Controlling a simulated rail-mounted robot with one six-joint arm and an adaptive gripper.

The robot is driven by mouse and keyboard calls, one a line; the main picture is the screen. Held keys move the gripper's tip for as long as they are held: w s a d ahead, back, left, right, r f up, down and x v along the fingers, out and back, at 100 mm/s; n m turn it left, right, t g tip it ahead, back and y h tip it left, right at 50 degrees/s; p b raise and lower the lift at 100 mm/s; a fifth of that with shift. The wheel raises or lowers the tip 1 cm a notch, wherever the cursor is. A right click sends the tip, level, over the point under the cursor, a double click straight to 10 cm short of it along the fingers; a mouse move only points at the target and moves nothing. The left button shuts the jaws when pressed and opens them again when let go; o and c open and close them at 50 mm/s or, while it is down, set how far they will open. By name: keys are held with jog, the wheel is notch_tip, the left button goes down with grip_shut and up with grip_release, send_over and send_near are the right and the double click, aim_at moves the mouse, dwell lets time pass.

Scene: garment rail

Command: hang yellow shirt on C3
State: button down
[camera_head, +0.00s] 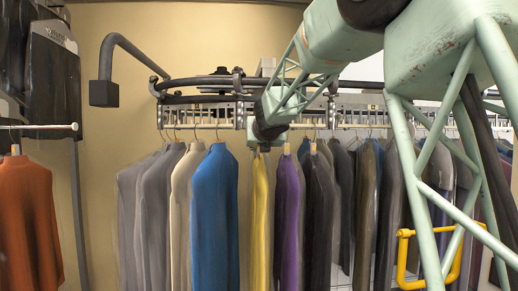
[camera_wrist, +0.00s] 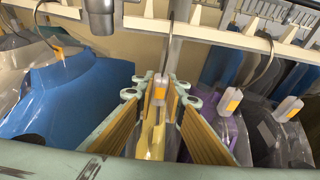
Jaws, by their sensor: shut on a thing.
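The yellow shirt (camera_head: 260,220) hangs upright below my gripper (camera_head: 262,149) in the head view, between a blue shirt (camera_head: 214,215) and a purple shirt (camera_head: 288,215). In the wrist view my gripper (camera_wrist: 158,98) has its yellow-padded fingers closed in on the neck of a clear hanger (camera_wrist: 160,92) with an orange tag. The yellow shirt (camera_wrist: 152,140) shows between the fingers. The hanger's hook (camera_wrist: 167,48) reaches up to the white rail (camera_wrist: 205,33); whether it rests on it I cannot tell. No C3 label is readable.
Grey and cream shirts hang left of the blue one; several dark garments hang right of the purple one, close together. An orange shirt (camera_head: 30,215) hangs on a separate rod (camera_head: 45,127) at far left. A dark curved overhead track (camera_head: 205,82) runs above the rail.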

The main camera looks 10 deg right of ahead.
jog(key=shift+f, duration=0.15)
dwell(0.3)
jog(key=c, duration=2.6)
grip_release()
jog(key=shift+o, duration=0.2)
jog(key=shift+s, duration=0.1)
jog(key=shift+v, duration=5.9)
jog(key=shift+o, duration=1.2)
jog(key=shift+s, duration=0.15)
jog(key=s+a, duration=0.1)
jog(key=s, duration=1.1)
jog(key=shift+s+b, duration=0.3)
jog(key=shift+b, duration=0.15)
